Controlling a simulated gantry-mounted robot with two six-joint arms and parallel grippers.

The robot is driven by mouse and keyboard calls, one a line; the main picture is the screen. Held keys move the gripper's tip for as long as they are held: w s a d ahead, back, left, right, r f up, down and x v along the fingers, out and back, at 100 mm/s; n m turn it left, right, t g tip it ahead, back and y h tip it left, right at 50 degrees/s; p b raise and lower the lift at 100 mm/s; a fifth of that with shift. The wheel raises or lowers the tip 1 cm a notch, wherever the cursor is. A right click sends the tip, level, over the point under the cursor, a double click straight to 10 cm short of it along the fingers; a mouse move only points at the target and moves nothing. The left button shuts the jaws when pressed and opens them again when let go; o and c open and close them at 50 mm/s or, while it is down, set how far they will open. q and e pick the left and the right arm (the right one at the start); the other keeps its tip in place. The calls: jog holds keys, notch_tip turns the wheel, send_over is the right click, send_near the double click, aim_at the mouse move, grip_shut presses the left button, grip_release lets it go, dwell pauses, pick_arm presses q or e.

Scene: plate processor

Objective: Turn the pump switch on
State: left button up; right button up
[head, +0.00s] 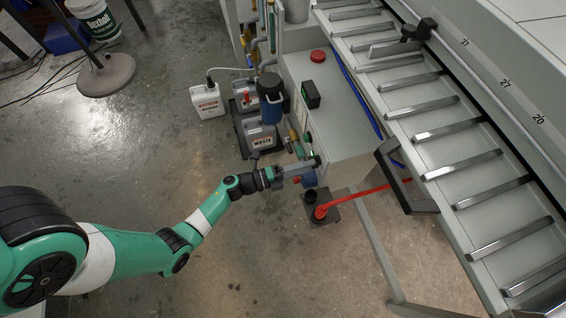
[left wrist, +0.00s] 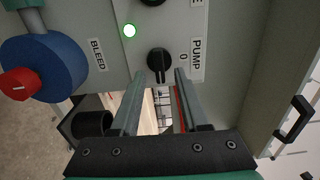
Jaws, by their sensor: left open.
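The pump switch (left wrist: 160,62) is a small black rotary knob on a grey panel in the left wrist view. The label PUMP (left wrist: 196,60) and a 0 mark are to its right. Its grip bar points down in that picture. My left gripper (left wrist: 160,74) is open and empty, with one fingertip on each side of the knob's lower end. I cannot tell whether the fingers touch it. In the head view my left gripper (head: 308,165) is at the side of the grey control box (head: 340,115); the knob cannot be made out there. My right gripper is not in view.
A lit green lamp (left wrist: 129,30) and a blue valve with a red knob (left wrist: 18,86) sit beside the switch. A black handle (left wrist: 293,118) is at right. A red emergency button (head: 318,56) tops the box. A waste container (head: 262,137) stands nearby.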

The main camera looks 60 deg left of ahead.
pick_arm(q)
jog(key=p+v, duration=0.3)
jog(key=v, duration=0.8)
jog(key=shift+s, duration=0.1)
